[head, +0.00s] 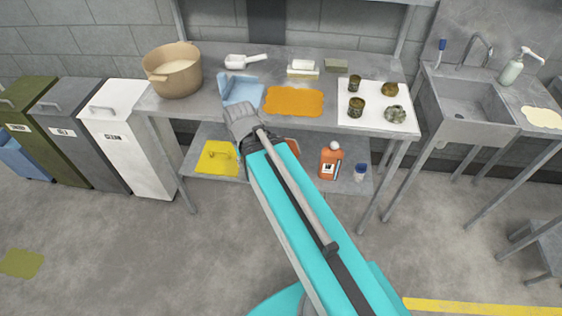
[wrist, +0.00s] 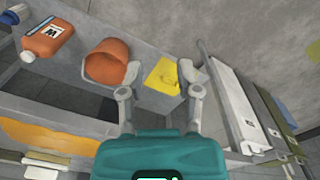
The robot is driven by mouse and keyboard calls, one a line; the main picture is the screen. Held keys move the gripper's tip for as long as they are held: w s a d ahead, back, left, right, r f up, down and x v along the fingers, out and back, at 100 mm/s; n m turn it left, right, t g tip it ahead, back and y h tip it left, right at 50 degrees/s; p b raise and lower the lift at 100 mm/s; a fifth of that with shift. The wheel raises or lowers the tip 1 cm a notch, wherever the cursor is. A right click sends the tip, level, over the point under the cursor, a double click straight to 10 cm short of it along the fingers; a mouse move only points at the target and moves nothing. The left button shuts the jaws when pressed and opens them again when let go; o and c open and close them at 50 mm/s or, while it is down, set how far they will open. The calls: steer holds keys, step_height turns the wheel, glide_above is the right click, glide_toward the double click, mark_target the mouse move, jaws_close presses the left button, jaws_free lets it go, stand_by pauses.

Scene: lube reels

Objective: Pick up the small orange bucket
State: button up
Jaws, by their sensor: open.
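The small orange bucket (wrist: 107,64) lies in the wrist view on the lower shelf, its open mouth facing the camera. In the head view my arm hides most of it; only an orange sliver (head: 293,147) shows beside the arm. My gripper (wrist: 159,84) is open and empty, its two fingers spread wide. In the wrist view the bucket appears up and left of the gap, near the left finger. I cannot tell the distance between them. In the head view the fingers are not clearly visible.
The tabletop (head: 210,107) above carries an orange mat (head: 293,101) and a beige pot (head: 173,70). A white bin (head: 128,130) stands left of the table.

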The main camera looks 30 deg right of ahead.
steer(key=w+d+f+m+t+h+b, duration=0.2)
steer(key=w+f+b, duration=0.6)
steer(key=b, duration=0.5)
steer(key=w+d+f+m+t+h+b, duration=0.2)
steer(key=w+d+f+m+h+b, duration=0.1)
steer(key=w+f+b, duration=0.5)
steer(key=w+d+f+m+t+h+b, duration=0.2)
steer(key=w+f+m+h+b, duration=0.3)
steer(key=b, duration=1.4)
steer(key=w+f+t+h, duration=0.1)
steer(key=w+f, duration=0.3)
steer(key=f, duration=0.4)
steer(key=shift+d+f+b, duration=0.25)
steer(key=shift+d+b, duration=0.05)
steer(key=shift+d, duration=0.1)
steer(key=b+x, duration=0.3)
steer(key=x, duration=0.5)
steer(key=shift+w+d, duration=0.15)
steer(key=shift+d, duration=0.15)
steer(key=shift+w+d, duration=0.1)
steer(key=shift+w+b+x, duration=0.2)
steer(key=shift+b+x, duration=0.75)
steer(key=shift+x, duration=1.5)
steer(key=shift+r, duration=0.15)
